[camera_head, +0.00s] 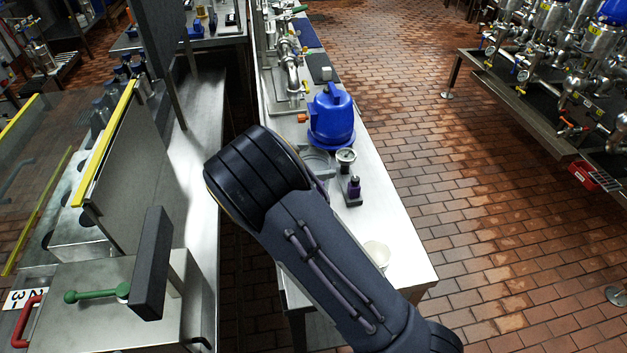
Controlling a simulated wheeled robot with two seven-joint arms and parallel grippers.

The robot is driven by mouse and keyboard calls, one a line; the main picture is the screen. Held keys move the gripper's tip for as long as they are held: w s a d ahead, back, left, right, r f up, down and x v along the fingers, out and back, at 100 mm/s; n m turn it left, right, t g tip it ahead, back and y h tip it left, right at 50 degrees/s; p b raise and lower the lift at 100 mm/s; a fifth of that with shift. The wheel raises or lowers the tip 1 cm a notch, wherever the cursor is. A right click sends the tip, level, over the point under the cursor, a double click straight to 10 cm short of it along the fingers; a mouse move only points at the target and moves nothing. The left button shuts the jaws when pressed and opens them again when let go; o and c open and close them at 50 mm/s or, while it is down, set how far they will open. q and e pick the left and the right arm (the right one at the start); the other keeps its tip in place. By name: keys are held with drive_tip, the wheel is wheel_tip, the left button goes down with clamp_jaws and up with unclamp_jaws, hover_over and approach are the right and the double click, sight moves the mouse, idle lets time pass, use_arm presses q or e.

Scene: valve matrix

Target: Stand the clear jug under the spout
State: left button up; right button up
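My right arm (320,245) crosses the picture from the lower right, over the long steel bench. Its bent dark end covers part of the bench, and I cannot make out the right gripper's fingers. My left gripper is not in view. A pale, open-topped cup-like vessel (377,254) stands on the bench close to my arm, which hides part of it. I cannot tell if it is the clear jug. A grey, rounded, see-through-looking shape (318,162) shows beside the arm's end, partly hidden. I cannot pick out the spout for certain.
A blue domed vessel (331,118) with an orange fitting stands on the bench (412,268). A round gauge (346,157) and a small purple-and-black item (354,189) are nearby. Steel cabinets with a green lever (95,294) stand left. Open brick floor lies right.

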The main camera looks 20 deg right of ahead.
drive_tip(key=c, duration=1.3)
